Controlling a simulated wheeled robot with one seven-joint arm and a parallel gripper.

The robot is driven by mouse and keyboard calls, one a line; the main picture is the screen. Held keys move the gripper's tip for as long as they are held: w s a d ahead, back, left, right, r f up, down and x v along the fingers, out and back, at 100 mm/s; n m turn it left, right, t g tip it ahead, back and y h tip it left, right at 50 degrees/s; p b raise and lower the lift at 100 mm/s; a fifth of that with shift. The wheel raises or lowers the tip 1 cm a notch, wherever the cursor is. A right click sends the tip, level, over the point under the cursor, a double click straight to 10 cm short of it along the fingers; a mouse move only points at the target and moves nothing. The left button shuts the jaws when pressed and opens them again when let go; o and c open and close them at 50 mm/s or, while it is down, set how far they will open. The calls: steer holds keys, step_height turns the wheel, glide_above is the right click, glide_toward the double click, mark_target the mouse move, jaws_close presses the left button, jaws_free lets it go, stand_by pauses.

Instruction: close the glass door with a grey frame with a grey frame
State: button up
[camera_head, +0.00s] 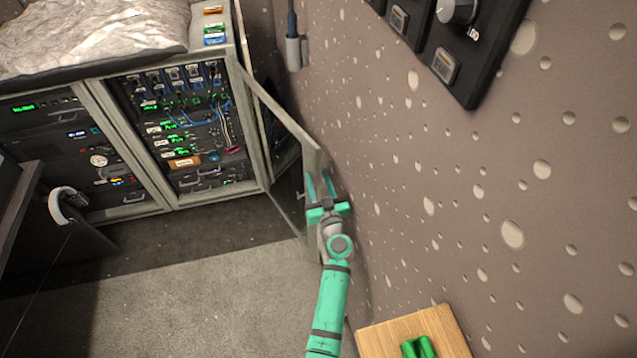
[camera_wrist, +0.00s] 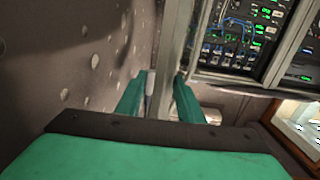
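The glass door with a grey frame (camera_head: 281,117) stands swung open from the right side of the equipment rack, close to the dotted wall. Its grey frame also shows in the wrist view (camera_wrist: 175,50), running down toward the space between my fingers. My gripper (camera_head: 320,184) is at the door's free edge, with its green fingers parted. In the wrist view my gripper (camera_wrist: 160,95) shows a clear gap between its fingers, with the frame's edge between them or just beyond. I cannot tell whether either finger touches the frame.
The open rack (camera_head: 190,120) holds lit panels and blue cables. The dotted wall (camera_head: 450,170) is close on the right of my arm. A wooden surface (camera_head: 385,338) with a green object (camera_head: 418,347) is at lower right. Carpet (camera_head: 190,290) left of the door is clear.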

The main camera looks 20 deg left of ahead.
steer(key=c, duration=0.8)
